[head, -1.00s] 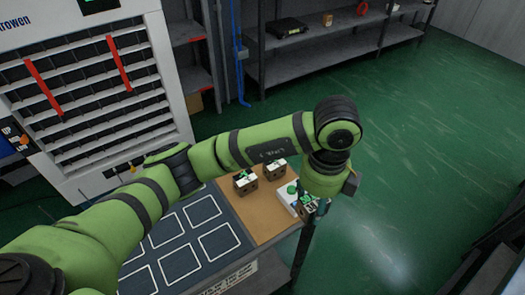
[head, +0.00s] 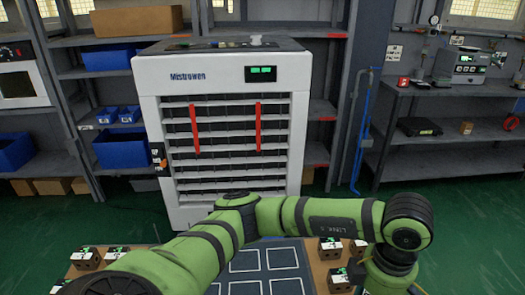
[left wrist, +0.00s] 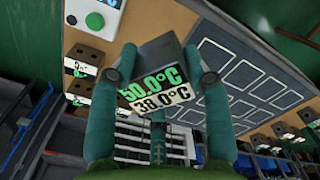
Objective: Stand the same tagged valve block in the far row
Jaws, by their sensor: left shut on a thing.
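The tagged valve block (left wrist: 155,57) is held between the teal fingers of my left gripper (left wrist: 162,62) in the left wrist view. Its two-line tag (left wrist: 152,90) reads 50.0°C over 38.0°C. The mat also shows in the left wrist view (left wrist: 250,75), apart from the held block. In the head view my left arm reaches across to the right, and its gripper is hidden at the bottom edge. My right gripper is not in view.
Other tagged blocks (head: 330,248) stand on the brown table at the right of the mat, with more (head: 85,257) at its left. A white box with a green button (left wrist: 95,18) shows in the left wrist view. A white cabinet (head: 235,80) stands behind the table.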

